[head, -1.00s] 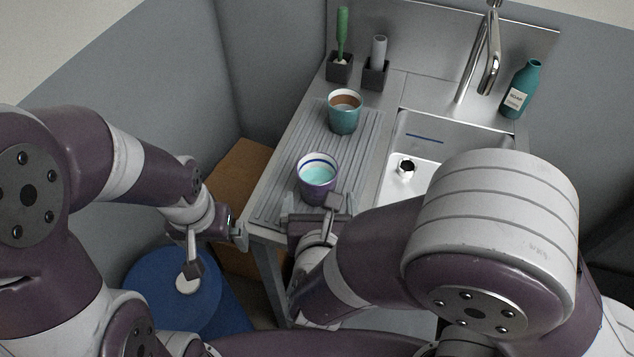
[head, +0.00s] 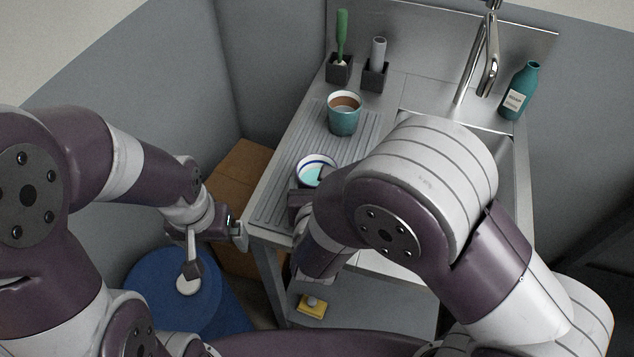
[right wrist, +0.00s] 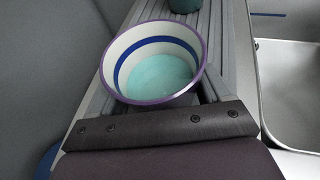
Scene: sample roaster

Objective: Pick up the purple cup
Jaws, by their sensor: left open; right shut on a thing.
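The purple cup (head: 313,172) stands on the ridged drainboard in the head view, mostly hidden by my right arm. Its white inside with a blue ring and a pale turquoise bottom shows in the right wrist view (right wrist: 153,62). My right gripper (right wrist: 160,100) is shut on the purple cup, with a finger at its lower right in the right wrist view. In the head view that gripper is largely hidden behind my own wrist. I cannot tell whether the cup is clear of the drainboard. My left gripper (head: 240,236) is open and empty, left of the counter's front corner.
A teal cup (head: 344,116) with brown inside stands behind on the drainboard (head: 285,200). Two dark holders with a green brush (head: 342,38) and a grey cylinder (head: 379,52) are at the back. A tap (head: 487,60) and teal bottle (head: 520,92) stand by the sink. A blue barrel (head: 150,285) is below left.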

